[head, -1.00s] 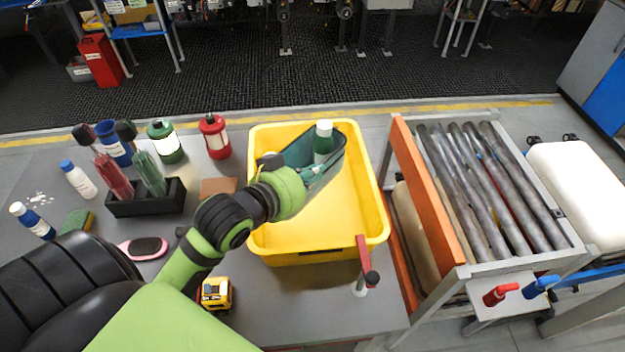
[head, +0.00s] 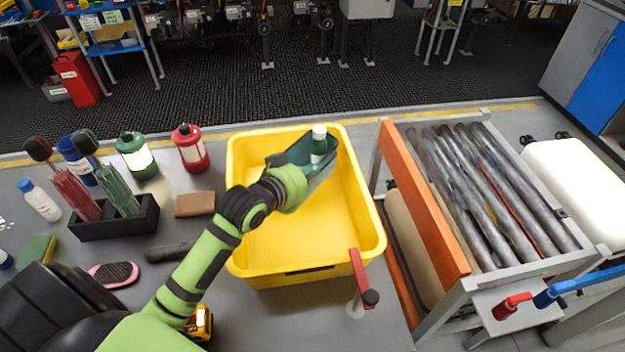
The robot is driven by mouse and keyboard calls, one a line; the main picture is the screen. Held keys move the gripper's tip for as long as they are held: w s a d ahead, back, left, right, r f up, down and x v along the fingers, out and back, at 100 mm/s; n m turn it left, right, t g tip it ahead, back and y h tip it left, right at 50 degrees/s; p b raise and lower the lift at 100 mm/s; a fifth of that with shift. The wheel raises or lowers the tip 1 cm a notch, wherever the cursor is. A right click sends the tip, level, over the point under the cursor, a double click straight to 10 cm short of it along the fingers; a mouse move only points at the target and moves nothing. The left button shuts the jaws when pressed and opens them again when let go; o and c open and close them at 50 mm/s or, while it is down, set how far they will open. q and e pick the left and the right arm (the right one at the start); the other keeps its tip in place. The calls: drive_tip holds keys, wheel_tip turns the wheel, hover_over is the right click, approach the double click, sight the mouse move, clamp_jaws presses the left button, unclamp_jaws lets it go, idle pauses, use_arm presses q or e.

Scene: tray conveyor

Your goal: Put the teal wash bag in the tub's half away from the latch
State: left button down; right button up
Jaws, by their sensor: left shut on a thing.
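The yellow tub (head: 245,262) stands on the grey table. A red latch lever (head: 358,268) is at its near right corner. The teal wash bag (head: 296,152) is open-topped and tilted, over the far half of the tub, away from the latch. A green bottle with a white cap (head: 318,146) sticks up from it. My left gripper (head: 305,172) is shut on the bag; my wrist hides most of the fingers. Whether the bag touches the tub's floor or wall, I cannot tell. My right gripper is not in view.
An orange board (head: 425,200) borders the roller conveyor (head: 490,190) at right. The tub's near half is clear.

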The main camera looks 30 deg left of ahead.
sight(314, 180)
use_arm(q)
drive_tip(key=shift+w+a+f, duration=0.15)
drive_tip(key=shift+w+f, duration=0.2)
drive_tip(key=shift+w, duration=0.25)
drive_tip(key=shift+w+a+f, duration=0.15)
drive_tip(key=shift+w+f, duration=0.15)
drive_tip(key=shift+w, duration=0.3)
drive_tip(key=shift+f+p, duration=0.4)
drive_tip(key=shift+f, duration=1.65)
drive_tip(key=c, duration=1.4)
unclamp_jaws()
drive_tip(key=shift+s+f, duration=0.1)
drive_tip(key=shift+s, duration=0.1)
drive_tip(key=b+v, duration=0.1)
drive_tip(key=v, duration=0.6)
drive_tip(key=shift+s+r, duration=0.2)
